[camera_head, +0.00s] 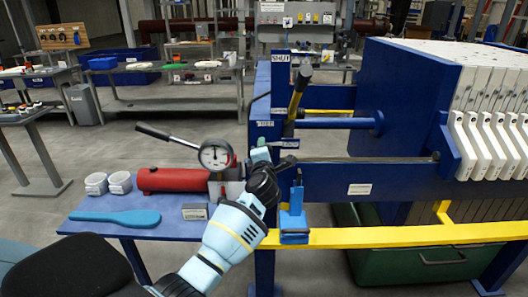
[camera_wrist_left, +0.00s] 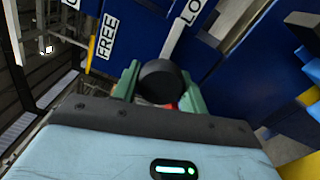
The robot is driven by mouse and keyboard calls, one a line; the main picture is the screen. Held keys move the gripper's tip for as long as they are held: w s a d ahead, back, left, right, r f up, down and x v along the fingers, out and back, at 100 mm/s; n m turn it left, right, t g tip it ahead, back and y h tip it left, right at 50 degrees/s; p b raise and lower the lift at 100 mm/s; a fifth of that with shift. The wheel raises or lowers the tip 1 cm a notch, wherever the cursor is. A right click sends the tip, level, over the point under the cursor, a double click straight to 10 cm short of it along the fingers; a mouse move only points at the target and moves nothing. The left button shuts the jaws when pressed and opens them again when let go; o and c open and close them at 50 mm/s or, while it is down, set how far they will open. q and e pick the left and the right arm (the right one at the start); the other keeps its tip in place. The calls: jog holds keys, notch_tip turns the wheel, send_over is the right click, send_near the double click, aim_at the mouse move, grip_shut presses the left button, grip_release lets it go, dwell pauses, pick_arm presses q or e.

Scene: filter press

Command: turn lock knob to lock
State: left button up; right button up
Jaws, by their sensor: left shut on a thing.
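In the left wrist view a round black knob (camera_wrist_left: 158,82) sits between the two green fingers of my left gripper (camera_wrist_left: 159,92), which is shut on it. A pale strip (camera_wrist_left: 180,40) runs from beside the knob toward a label starting "LO" (camera_wrist_left: 193,10), cut off by the frame edge. A "FREE" label (camera_wrist_left: 107,37) is on the blue panel to the left. In the head view my left gripper (camera_head: 275,153) is at the blue press post (camera_head: 263,90), and its fingers and wrist hide the knob. My right gripper is not in view.
A blue side table (camera_head: 130,229) holds a red cylinder (camera_head: 172,180), a pressure gauge (camera_head: 214,156), white cups and a blue paddle (camera_head: 115,217). A yellow-black lever (camera_head: 297,92) stands above my gripper. A yellow rail (camera_head: 390,237) crosses to the right.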

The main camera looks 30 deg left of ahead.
pick_arm(q)
jog(key=shift+m, duration=0.7)
jog(key=o, duration=1)
jog(key=shift+s+d, duration=0.1)
jog(key=v, duration=0.7)
jog(key=shift+s, duration=0.3)
jog(key=shift+d, duration=0.1)
